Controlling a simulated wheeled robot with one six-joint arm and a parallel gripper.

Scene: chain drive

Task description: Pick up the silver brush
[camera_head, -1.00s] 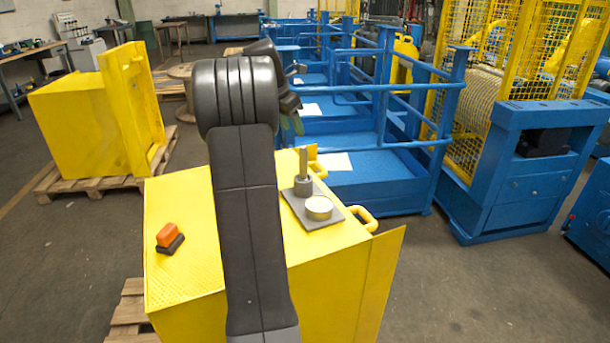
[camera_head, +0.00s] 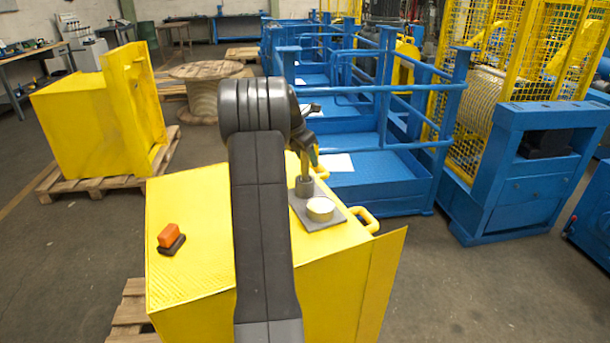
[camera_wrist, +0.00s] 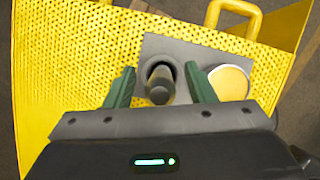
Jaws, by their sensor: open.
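The silver brush (camera_head: 304,168) stands upright in a dark grey round holder (camera_head: 305,187) on a grey plate on top of the yellow box. In the wrist view the brush (camera_wrist: 159,88) is seen nearly end-on, rising from its holder. My gripper (camera_wrist: 160,90) is open, with one green finger on each side of the brush and a gap on both sides. In the head view my gripper (camera_head: 313,156) is beside the brush's upper part, partly hidden by my own arm.
A round cream-topped tin (camera_head: 320,208) stands close beside the holder on the grey plate (camera_head: 335,222). An orange and black block (camera_head: 170,238) lies on the left of the yellow box top (camera_head: 200,270). Yellow handles (camera_head: 366,219) and blue railed platforms (camera_head: 385,185) are beyond.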

